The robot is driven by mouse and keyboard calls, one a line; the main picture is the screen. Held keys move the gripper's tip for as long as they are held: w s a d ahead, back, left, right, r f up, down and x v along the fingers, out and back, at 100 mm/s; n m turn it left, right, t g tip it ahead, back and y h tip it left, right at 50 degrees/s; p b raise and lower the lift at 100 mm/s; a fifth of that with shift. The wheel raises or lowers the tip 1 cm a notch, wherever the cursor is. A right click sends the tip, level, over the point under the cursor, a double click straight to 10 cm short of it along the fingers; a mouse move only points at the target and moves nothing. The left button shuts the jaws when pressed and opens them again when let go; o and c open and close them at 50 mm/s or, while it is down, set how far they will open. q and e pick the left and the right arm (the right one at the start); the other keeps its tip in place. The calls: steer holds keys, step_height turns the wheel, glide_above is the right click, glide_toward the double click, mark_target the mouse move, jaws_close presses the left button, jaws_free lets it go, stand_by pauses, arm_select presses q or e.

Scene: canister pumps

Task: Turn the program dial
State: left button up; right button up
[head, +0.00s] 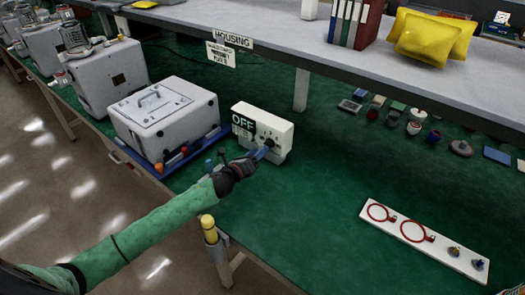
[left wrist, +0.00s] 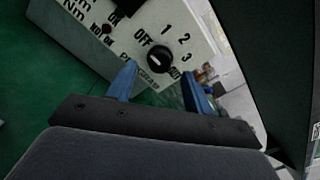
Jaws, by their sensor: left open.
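The white control box (head: 270,122) stands on the green bench with a black OFF sign on its face. The black round program dial (left wrist: 158,59) shows in the left wrist view, with OFF, 1, 2 and 3 printed around it. I cannot read its setting surely. My left gripper (head: 262,153) is in front of the box face, open, with blue fingers. In the left wrist view the left gripper (left wrist: 160,82) has one finger either side of the dial's lower part; contact cannot be told. My right gripper is not in view.
A white housing (head: 165,115) sits on a blue tray left of the box, with orange and dark knobs near its front. A grey shelf (head: 300,55) overhangs the back. A white board with red rings (head: 425,240) lies at right. The bench middle is clear.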

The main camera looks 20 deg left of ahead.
arm_select(q)
steer(key=v, duration=0.3)
steer(key=shift+s+a+b, duration=0.1)
steer(key=shift+s+b, duration=0.1)
steer(key=shift+b, duration=0.2)
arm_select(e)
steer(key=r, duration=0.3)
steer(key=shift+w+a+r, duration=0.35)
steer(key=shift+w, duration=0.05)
